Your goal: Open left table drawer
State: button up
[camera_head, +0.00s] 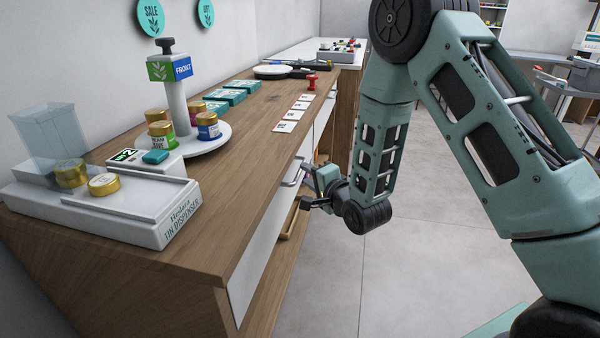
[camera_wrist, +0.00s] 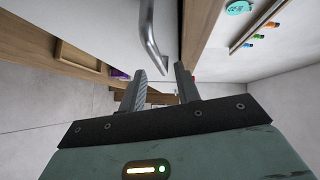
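The wooden table (camera_head: 250,115) runs along the wall, with a white drawer front (camera_head: 255,255) on its near side. The drawer looks shut. Its metal handle (camera_head: 295,172) sits near the far end of that front. My gripper (camera_head: 306,190) is at the drawer's face by the handle. In the wrist view, my gripper (camera_wrist: 162,75) is open, with its two fingers apart. The curved handle (camera_wrist: 150,42) comes down from the white front (camera_wrist: 95,22) and ends between the fingertips. I cannot tell whether a finger touches it.
On the tabletop are a tin dispenser (camera_head: 130,205), a round white stand (camera_head: 205,141) with tins, teal boxes (camera_head: 222,95), white cards (camera_head: 293,115) and a red stamp (camera_head: 311,82). A wooden open compartment (camera_head: 292,222) lies below the drawer. The grey floor (camera_head: 410,265) is clear.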

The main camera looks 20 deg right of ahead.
aim_at(300, 170)
jog(key=shift+x, duration=2.5)
grip_shut()
